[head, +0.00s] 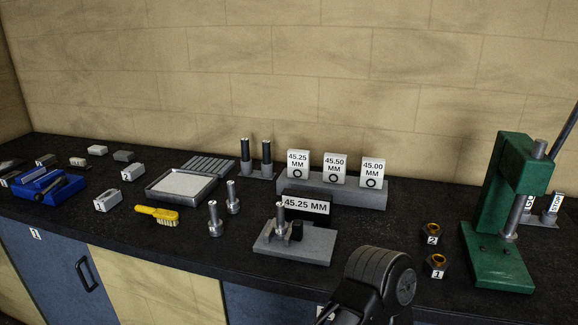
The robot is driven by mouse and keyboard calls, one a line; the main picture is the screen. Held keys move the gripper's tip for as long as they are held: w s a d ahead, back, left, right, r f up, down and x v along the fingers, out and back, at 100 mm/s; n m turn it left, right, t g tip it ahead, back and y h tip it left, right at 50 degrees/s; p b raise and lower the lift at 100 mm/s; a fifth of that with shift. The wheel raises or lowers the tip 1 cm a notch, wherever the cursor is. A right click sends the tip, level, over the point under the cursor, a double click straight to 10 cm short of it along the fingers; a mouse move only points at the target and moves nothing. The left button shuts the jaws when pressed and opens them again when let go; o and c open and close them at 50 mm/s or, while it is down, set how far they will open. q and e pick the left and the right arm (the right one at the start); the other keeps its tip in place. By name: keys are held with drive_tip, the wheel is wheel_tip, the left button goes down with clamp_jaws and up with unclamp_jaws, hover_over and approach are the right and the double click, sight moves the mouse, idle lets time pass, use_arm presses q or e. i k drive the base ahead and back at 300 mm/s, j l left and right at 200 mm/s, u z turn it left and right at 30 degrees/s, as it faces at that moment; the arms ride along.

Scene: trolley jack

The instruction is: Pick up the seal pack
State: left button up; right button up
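Three white seal packs stand in a row on a grey block (333,193) at the back of the bench. The left pack (298,163) reads 45.25 MM, the middle pack (335,168) reads 45.50 MM and the right pack (373,172) reads 45.00 MM. Each shows a black ring below its text. A sign (305,205) reading 45.25 MM stands in front of them, behind a grey plate (292,250) with a metal post. A black rounded link of my arm shows at the bottom, in front of the bench. No fingertips of either gripper are visible.
A green press (497,230) stands at the right, near two nuts numbered 2 (432,231) and 1 (437,262). A tray (182,186), yellow brush (156,214), metal posts (215,222) and a blue vise (42,188) lie leftward.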

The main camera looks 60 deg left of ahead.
sight(298, 161)
drive_tip(key=k+j, duration=0.8)
drive_tip(key=k, duration=0.1)
